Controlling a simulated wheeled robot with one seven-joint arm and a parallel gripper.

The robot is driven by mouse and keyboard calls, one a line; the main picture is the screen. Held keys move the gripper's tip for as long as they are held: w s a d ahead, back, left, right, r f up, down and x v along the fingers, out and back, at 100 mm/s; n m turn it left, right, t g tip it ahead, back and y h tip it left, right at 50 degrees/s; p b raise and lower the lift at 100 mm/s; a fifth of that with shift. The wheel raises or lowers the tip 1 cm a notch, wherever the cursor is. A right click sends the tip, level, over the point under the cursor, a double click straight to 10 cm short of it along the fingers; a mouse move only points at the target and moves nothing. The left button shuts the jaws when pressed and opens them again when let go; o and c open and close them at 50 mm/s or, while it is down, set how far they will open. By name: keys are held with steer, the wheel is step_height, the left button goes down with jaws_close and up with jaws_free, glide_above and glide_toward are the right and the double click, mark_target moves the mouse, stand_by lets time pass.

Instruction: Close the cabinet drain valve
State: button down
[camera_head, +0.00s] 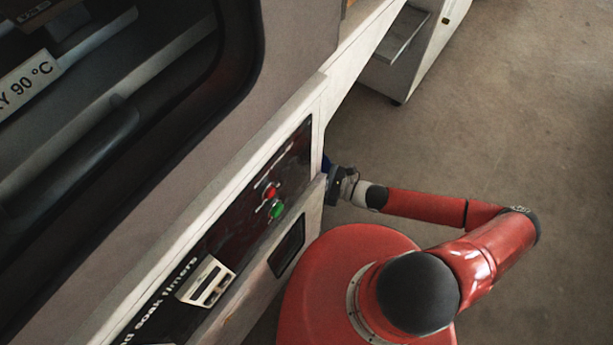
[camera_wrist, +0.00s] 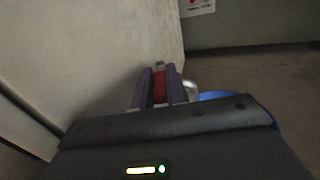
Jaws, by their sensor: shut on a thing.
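My gripper (camera_head: 336,186) is at the cabinet's right side, low down, in the head view. In the wrist view my gripper (camera_wrist: 160,76) has its two fingers on either side of a red valve handle (camera_wrist: 160,90) and is shut on it. The handle points lengthwise between the fingers. A bit of pale metal pipe (camera_wrist: 192,90) shows just right of the fingers. The rest of the valve is hidden by the gripper, and the head view does not show the valve.
The cabinet (camera_head: 310,215) has a control panel with red (camera_head: 270,191) and green (camera_head: 277,210) buttons. A blue round container (camera_wrist: 232,97) sits behind the gripper, partly hidden; a sliver of blue (camera_head: 326,164) shows in the head view. Open floor (camera_head: 480,130) lies right.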

steer(key=shift+s+t, duration=0.15)
steer(key=shift+t, duration=0.15)
steer(key=c, duration=1.4)
jaws_free()
steer(key=v, duration=0.7)
steer(key=shift+d+b, duration=0.3)
steer(key=shift+d, duration=0.05)
steer(key=shift+s+r, duration=0.1)
steer(key=shift+c, duration=0.2)
